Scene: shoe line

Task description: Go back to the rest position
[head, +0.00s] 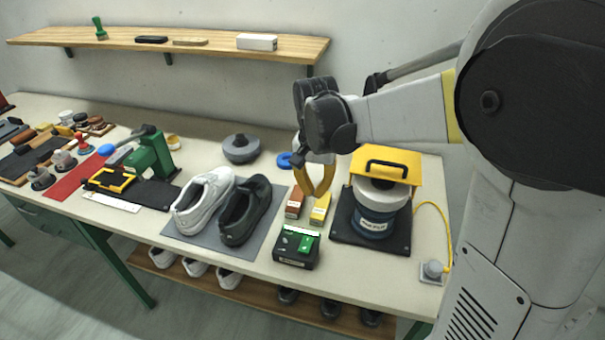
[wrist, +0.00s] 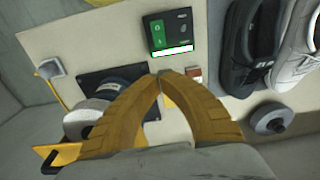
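My gripper (head: 316,194) hangs above the workbench, fingers pointing down, between the dark shoe and the yellow-topped device. Its two orange-yellow fingers meet at their tips in the wrist view (wrist: 160,78), and nothing shows between them. It looks shut and empty. Below and around it are an orange-brown box (head: 295,203) and a yellow box (head: 320,208), both apart from the fingers as far as I can tell. In the wrist view the fingers hide part of these boxes.
A white shoe (head: 203,198) and a dark shoe (head: 246,208) stand on a grey mat (head: 196,235). A black-green device (head: 297,246) sits at the front edge. A yellow-topped pot device (head: 385,172) stands right. A wall shelf (head: 200,45) runs behind.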

